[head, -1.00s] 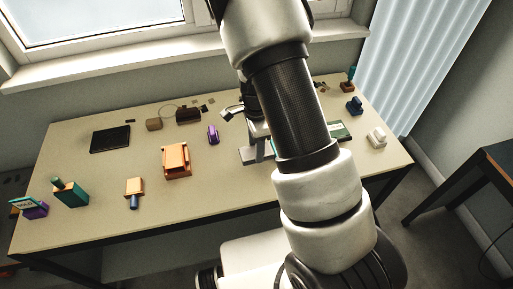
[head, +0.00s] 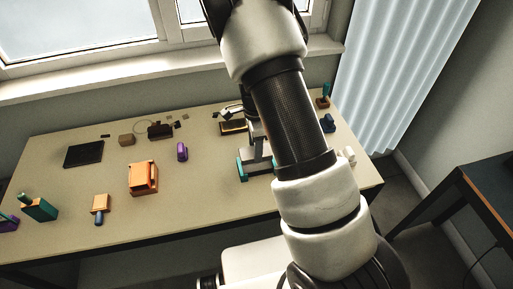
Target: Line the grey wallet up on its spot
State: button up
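I cannot make out the grey wallet; my arm covers the right middle of the table. What looks like my gripper (head: 258,153) shows in part at the left edge of my arm, above the table. Its fingers are too small and too covered to tell whether they are open or shut, or hold anything. A teal part (head: 241,169) shows beside it. A dark, gold-edged block (head: 233,127) lies behind it. No marked spot for the wallet can be told apart.
On the table (head: 205,200) are a black flat pad (head: 84,154), an orange holder (head: 143,178), an orange-and-blue piece (head: 100,209), a purple piece (head: 182,152) and a green block (head: 39,208). Blue (head: 327,123) and white (head: 349,156) pieces are at the right. The front middle is bare.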

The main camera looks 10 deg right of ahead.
jog(key=shift+d, duration=0.2)
dwell(0.4)
jog(key=shift+f+b, duration=1.2)
jog(key=shift+f, duration=0.55)
jog(key=shift+f+b, duration=0.9)
jog(key=shift+f, duration=0.35)
jog(key=o, duration=1)
jog(key=shift+c, duration=0.9)
jog(key=shift+r, duration=0.15)
